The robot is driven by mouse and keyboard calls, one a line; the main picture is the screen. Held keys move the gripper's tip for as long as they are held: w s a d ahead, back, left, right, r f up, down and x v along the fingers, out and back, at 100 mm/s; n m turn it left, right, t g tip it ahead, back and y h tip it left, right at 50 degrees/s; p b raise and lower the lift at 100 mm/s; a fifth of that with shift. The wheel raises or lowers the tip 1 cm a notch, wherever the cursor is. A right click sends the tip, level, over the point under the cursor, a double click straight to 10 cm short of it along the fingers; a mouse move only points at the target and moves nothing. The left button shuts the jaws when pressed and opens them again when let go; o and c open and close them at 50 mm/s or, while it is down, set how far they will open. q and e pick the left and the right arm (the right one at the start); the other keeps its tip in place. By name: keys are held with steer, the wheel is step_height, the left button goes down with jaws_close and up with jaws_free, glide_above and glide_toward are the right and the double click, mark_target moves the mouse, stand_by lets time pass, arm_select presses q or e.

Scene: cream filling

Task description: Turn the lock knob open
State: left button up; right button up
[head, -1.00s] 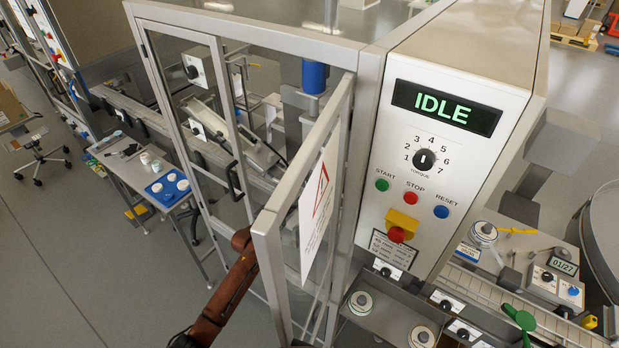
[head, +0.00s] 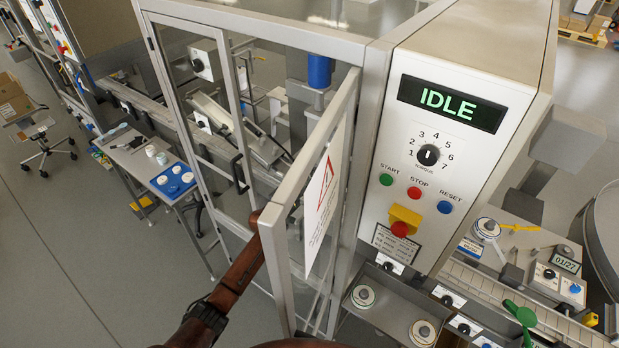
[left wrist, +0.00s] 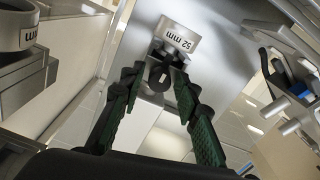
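In the left wrist view a grey ring-shaped part marked "52 mm" (left wrist: 180,38) is ahead of my left gripper (left wrist: 158,84). A small dark knob-like part (left wrist: 158,75) sits just below it, between the tips of the green fingers. The fingers are spread apart; whether they touch the knob I cannot tell. I cannot be sure this dark part is the lock knob. In the head view my left arm reaches in from the bottom left behind the open guard door (head: 268,240), which hides its gripper. My right gripper is not in view.
The control panel (head: 376,212) reads IDLE, with a torque dial (head: 428,155) and buttons. The framed machine enclosure (head: 148,35) stands left of it. A side table (head: 150,180) with a blue tray is at the left. Open floor lies at lower left.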

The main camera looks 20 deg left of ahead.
arm_select(q)
jaws_close()
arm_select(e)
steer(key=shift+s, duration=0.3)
arm_select(q)
steer(key=shift+d+n, duration=0.1)
steer(key=shift+n, duration=0.3)
steer(key=n+p, duration=0.2)
steer(key=n, duration=1.5)
steer(key=shift+r, duration=0.1)
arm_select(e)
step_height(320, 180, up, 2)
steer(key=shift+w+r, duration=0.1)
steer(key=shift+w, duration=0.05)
